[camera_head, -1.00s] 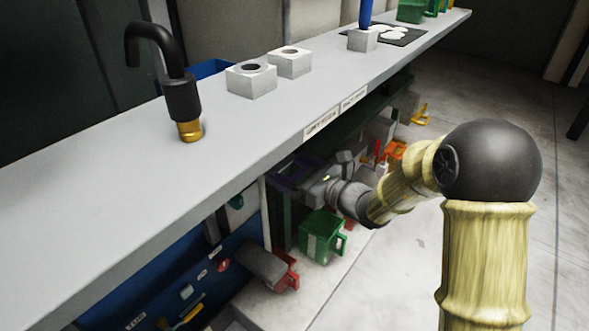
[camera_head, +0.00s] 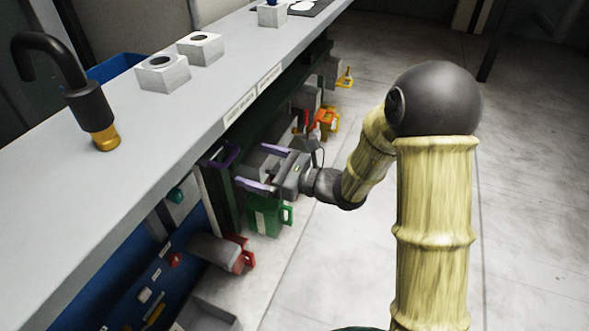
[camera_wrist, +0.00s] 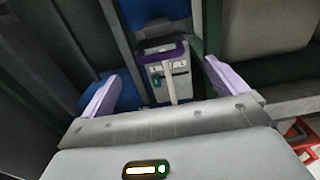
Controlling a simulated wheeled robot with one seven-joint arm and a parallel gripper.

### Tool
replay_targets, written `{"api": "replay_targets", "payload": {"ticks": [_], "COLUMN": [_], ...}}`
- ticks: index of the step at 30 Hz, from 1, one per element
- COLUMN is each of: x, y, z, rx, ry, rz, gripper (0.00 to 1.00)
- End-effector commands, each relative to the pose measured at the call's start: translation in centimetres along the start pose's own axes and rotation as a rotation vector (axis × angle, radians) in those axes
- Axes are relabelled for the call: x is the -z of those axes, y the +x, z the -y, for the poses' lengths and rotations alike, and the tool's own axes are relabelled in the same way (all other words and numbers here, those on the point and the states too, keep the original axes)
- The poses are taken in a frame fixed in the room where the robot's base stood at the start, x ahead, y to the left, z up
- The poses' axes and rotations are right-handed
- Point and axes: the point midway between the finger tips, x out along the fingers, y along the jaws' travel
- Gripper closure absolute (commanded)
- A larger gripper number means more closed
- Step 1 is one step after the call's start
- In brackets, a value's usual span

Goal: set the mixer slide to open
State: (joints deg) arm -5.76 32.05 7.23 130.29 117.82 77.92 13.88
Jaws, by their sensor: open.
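My gripper (camera_head: 264,168) is open under the bench's front edge, its two lavender fingers pointing left toward a purple-edged unit (camera_head: 228,156). In the wrist view the gripper (camera_wrist: 163,72) is empty, its fingers spread wide. Between and beyond the fingertips stands a unit with a purple top edge (camera_wrist: 160,51) and a pale front panel (camera_wrist: 181,69). A pale upright bar (camera_wrist: 169,82) shows on this panel; it may be the mixer slide, but I cannot tell for sure. Its labels are too small to read. The fingers appear apart from the unit.
The grey bench top (camera_head: 130,185) runs above my gripper, with a black spout (camera_head: 92,108) and white blocks (camera_head: 163,74) on it. A green jug-like container (camera_head: 266,215) is just below my gripper. A red-handled one (camera_head: 240,256) is nearer. The floor (camera_head: 335,270) at right is clear.

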Motion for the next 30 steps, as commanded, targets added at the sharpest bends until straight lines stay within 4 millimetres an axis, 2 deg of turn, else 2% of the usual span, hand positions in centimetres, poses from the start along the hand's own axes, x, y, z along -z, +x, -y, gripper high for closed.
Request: {"api": "replay_targets", "payload": {"ticks": [6, 12, 17, 30], "x": [-0.2, -0.1, 0.1, 0.1], "y": [-4.5, -7.8, -8.7, -8.7], "z": [0.2, 0.1, 0.0, 0.0], "rx": [0.006, 0.004, 0.001, 0.001], "ry": [0.003, 0.002, 0.001, 0.0], "rz": [-0.003, -0.003, -0.002, -0.002], "gripper": [0.03, 0.03, 0.03, 0.03]}}
